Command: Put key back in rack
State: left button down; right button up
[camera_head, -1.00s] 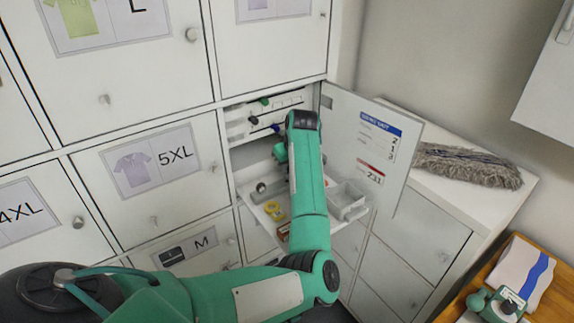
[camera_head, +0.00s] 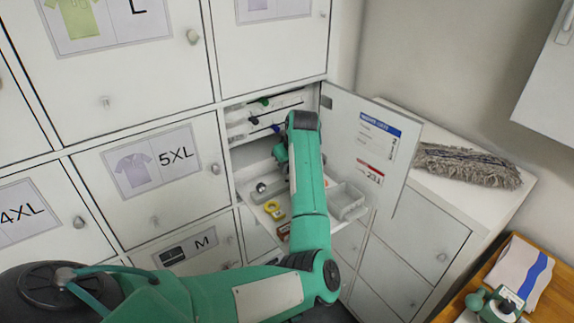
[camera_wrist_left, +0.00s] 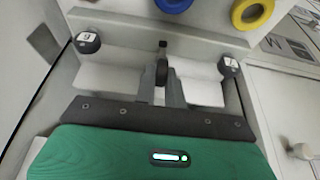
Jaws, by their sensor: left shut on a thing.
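In the head view my green left forearm reaches into the open locker and covers most of that gripper and the key. The white rack (camera_head: 262,117) inside the locker carries pieces with green, black and blue heads. In the left wrist view, dark round heads with white number faces stand on either side, one at the left (camera_wrist_left: 88,42) and one at the right (camera_wrist_left: 228,66). Whether the held key touches the rack cannot be told.
The open locker door (camera_head: 372,140) stands right of my arm. A pulled-out shelf below holds a yellow ring (camera_head: 273,208) and a white open box (camera_head: 346,201). A grey mop head (camera_head: 466,165) lies on the cabinet at the right. Closed lockers fill the left.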

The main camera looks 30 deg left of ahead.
aim_at(287, 173)
pick_arm(q)
jog(key=shift+f, duration=0.3)
dwell(0.5)
jog(key=shift+f, duration=0.25)
dwell(0.7)
jog(key=shift+f, duration=0.25)
dwell(0.8)
jog(key=shift+f+b, duration=0.3)
jog(key=shift+f, duration=0.1)
dwell(0.7)
jog(key=shift+f, duration=0.4)
dwell(0.6)
jog(key=c, duration=1.4)
grip_release()
